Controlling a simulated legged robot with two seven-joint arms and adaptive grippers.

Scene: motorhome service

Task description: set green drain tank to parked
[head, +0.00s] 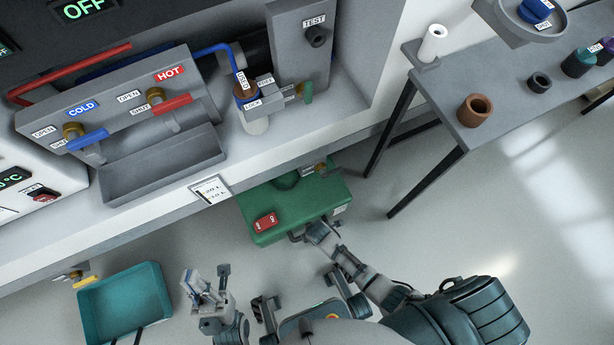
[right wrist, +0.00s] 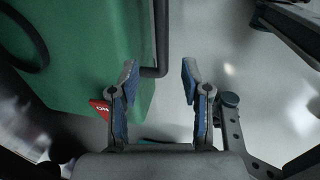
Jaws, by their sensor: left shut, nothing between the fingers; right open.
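The green drain tank (head: 300,211) stands on the floor under the edge of the white counter. It has a red switch (head: 265,221) on its near left and a dark handle at its near side. In the right wrist view the tank (right wrist: 85,50) fills the left, with the dark handle bar (right wrist: 161,35) along it. My right gripper (right wrist: 158,82) is open, and the bar's bent end shows between its fingertips; I cannot tell if they touch. In the head view the right gripper (head: 312,234) is at the tank's near side. My left gripper (head: 205,287) is shut and empty, left of the tank.
A teal tray (head: 152,275) lies on the floor at the lower left. The counter above carries cold and hot valves (head: 88,139) and a grey trough. A grey table (head: 455,95) with a brown cup stands at the right.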

